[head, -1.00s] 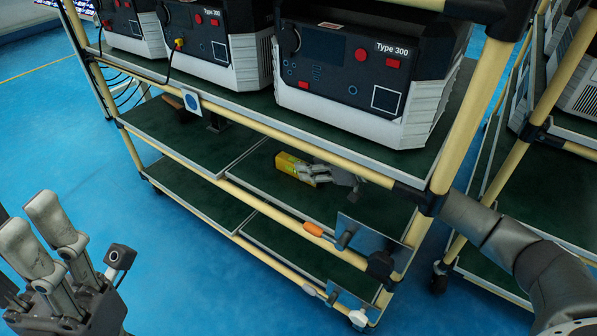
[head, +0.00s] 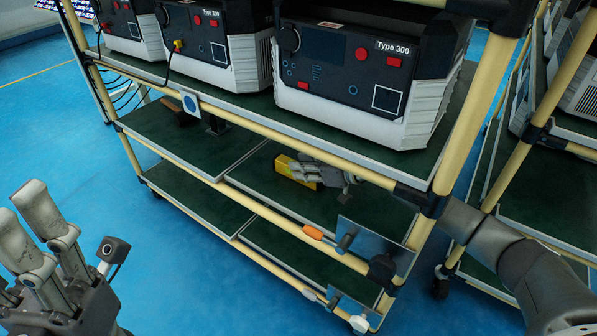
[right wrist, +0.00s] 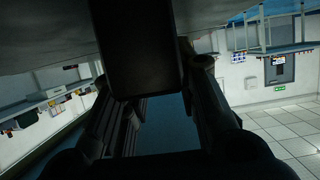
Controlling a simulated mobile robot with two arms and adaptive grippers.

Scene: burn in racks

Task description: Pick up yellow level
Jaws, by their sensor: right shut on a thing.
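The yellow level (head: 290,168) is on the right part of the middle shelf, under the overhanging top shelf. In the head view my right gripper (head: 309,174) is at its right end, shut on it. Part of the level is hidden by the fingers, and I cannot tell whether it touches the shelf. In the right wrist view a dark block shows between the dark fingers (right wrist: 160,105); its identity is unclear. My left gripper (head: 36,232) is at the lower left, away from the rack. Its fingers look side by side, and their opening is unclear.
The rack's yellow front rail (head: 270,130) and top shelf are close above my right gripper. Several Type 300 units (head: 365,75) stand on top. A dark brown item (head: 180,115) lies on the middle shelf's left part.

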